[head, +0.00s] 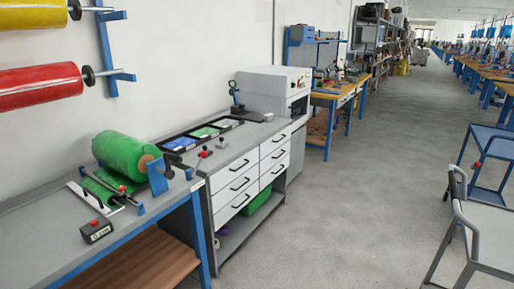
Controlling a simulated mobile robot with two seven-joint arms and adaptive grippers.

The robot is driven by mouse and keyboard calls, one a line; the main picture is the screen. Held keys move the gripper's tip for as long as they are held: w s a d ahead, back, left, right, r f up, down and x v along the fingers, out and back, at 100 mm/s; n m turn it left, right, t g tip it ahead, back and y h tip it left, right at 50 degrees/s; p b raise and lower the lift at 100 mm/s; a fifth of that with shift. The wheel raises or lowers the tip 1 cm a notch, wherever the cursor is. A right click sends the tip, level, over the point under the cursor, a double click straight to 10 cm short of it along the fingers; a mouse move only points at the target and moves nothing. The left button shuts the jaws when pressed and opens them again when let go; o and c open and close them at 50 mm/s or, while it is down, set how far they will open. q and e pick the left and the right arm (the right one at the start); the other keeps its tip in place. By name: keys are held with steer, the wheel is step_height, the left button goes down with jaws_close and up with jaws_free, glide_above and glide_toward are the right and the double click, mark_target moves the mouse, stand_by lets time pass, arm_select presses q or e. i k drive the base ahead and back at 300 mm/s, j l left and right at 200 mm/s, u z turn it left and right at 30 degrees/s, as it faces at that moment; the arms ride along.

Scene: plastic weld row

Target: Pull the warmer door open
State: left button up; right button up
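A white boxy machine (268,90) stands against the wall at the far end of the grey bench, and it appears to be the warmer. Its front faces right and is seen at a steep angle. A dark panel or opening (299,106) shows on that front, with small red and dark controls above it. It is too small to tell whether this is the door or whether it is open or shut. Neither of my grippers is in view.
A grey bench (70,232) with a green film roll (125,152) and white drawers (237,190) runs along the left wall. A wooden-topped workbench (335,95) stands beyond the machine. A grey cart (486,225) stands at right. The floor aisle (365,190) between is clear.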

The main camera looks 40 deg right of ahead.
mark_target(287, 108)
steer(key=z, duration=1)
